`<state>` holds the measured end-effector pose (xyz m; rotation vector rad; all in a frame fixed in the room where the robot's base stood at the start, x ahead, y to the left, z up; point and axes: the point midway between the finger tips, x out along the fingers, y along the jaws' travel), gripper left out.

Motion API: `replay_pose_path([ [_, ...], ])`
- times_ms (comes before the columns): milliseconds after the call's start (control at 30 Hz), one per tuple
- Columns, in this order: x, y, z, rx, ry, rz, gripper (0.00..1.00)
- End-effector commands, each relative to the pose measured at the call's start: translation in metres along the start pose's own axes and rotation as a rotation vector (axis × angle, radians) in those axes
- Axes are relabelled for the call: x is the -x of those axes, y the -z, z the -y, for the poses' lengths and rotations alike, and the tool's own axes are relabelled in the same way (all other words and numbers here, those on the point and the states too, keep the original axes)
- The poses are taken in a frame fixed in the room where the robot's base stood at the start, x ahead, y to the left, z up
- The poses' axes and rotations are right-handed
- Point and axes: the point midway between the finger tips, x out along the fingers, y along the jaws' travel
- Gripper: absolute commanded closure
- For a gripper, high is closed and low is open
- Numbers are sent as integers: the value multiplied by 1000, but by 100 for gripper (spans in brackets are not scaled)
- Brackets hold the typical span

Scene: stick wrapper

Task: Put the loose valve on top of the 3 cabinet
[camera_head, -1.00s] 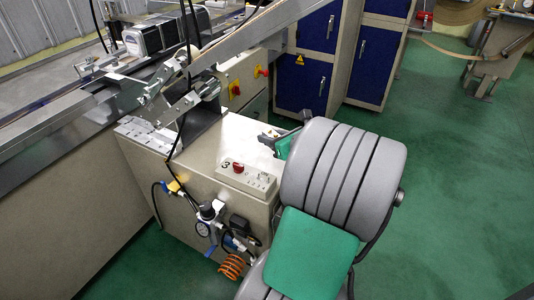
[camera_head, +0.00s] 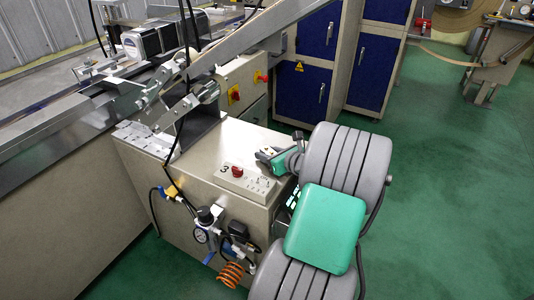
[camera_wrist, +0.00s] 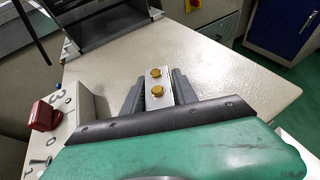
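The loose valve (camera_wrist: 158,84) is a small silver block with two brass-coloured fittings. In the wrist view it sits between the two dark fingers of my gripper (camera_wrist: 158,92), which appear closed on its sides. In the head view my green gripper (camera_head: 268,156) is low over the right part of the beige cabinet top (camera_head: 232,141), near its front edge. The cabinet (camera_head: 185,192) has the number 3 by a red button. Whether the valve touches the top or hangs just above it, I cannot tell.
A control box with a red button (camera_head: 237,171) and switches is on the cabinet's front edge, close to my gripper; the red button also shows in the wrist view (camera_wrist: 44,115). A metal bracket (camera_head: 203,125) stands at the back left.

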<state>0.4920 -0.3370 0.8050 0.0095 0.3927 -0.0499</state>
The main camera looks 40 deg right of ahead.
Motion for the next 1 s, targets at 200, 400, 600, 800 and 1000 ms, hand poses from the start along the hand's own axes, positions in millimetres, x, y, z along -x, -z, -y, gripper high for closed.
replay_pose_path([
  [200,0,0,0,0,0,0,49],
  [400,0,-1,0,0,0,0,49],
  [600,24,-5,2,-2,4,0,49],
  [800,77,-5,2,-3,7,1,49],
  [1000,114,-4,1,-2,3,1,49],
])
